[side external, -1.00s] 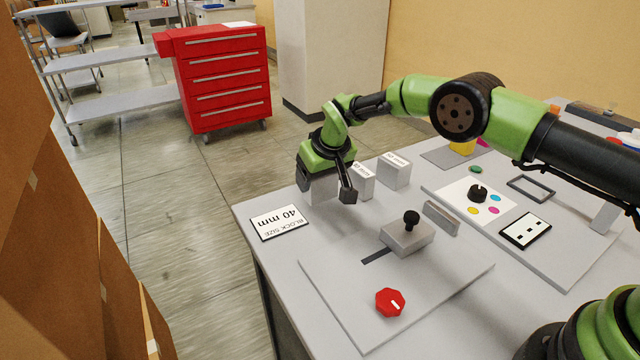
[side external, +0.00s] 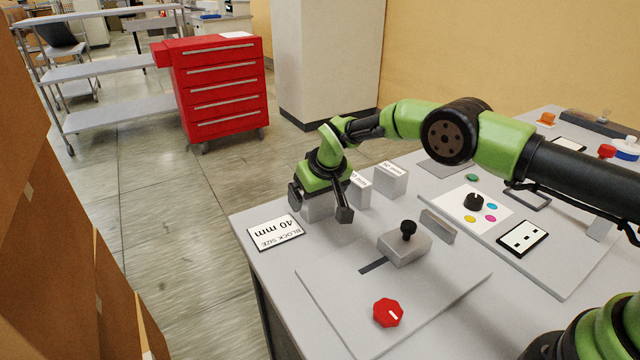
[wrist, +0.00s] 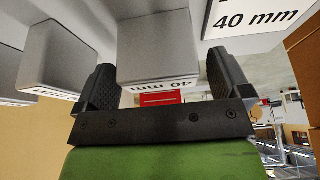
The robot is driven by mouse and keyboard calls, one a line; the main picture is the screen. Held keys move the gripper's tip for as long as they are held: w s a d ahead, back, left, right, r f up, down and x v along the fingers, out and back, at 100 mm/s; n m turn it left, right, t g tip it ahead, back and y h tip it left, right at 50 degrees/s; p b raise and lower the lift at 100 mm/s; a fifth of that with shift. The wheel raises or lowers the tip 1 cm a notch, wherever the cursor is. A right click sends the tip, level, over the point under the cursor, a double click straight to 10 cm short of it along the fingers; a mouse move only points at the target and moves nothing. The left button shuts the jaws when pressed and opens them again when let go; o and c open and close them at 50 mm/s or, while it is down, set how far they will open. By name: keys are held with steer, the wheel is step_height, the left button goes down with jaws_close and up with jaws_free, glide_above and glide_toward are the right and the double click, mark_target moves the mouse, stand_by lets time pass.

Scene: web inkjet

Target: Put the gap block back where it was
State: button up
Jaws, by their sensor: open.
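The gap block, a light grey block marked 40 mm (wrist: 155,45), stands between the fingers of my gripper (side external: 320,204). It also shows, partly covered, in the side view (side external: 316,209). In the wrist view my gripper (wrist: 165,88) is open, one finger on each side of the block, with a narrow gap at both sides. The block appears to rest on the table near its far left edge, though its underside is hidden. A white card reading BLOCK SIZE 40 mm (side external: 275,232) lies just left of it.
Two similar grey blocks (side external: 361,192) (side external: 390,180) stand in a row to the right. Nearer is a plate with a black-knobbed slider block (side external: 404,246) and a red knob (side external: 388,313). A dial panel (side external: 474,205) lies further right. The table's left edge is close to the card.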

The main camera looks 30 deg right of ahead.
steer(key=s+d+r+m, duration=0.1)
steer(key=s+r, duration=0.4)
steer(key=r, duration=0.5)
steer(key=s+d+r, duration=0.1)
steer(key=s+r, duration=0.3)
steer(key=r, duration=0.7)
steer(key=s+d+r+m+t+y, duration=0.1)
steer(key=s+d+r+t, duration=0.15)
steer(key=s+r, duration=0.6)
steer(key=s+d+f+m+y, duration=0.1)
steer(key=s+m, duration=0.1)
steer(key=s, duration=1.6)
steer(key=shift+s+f, duration=0.25)
steer(key=shift+s, duration=0.05)
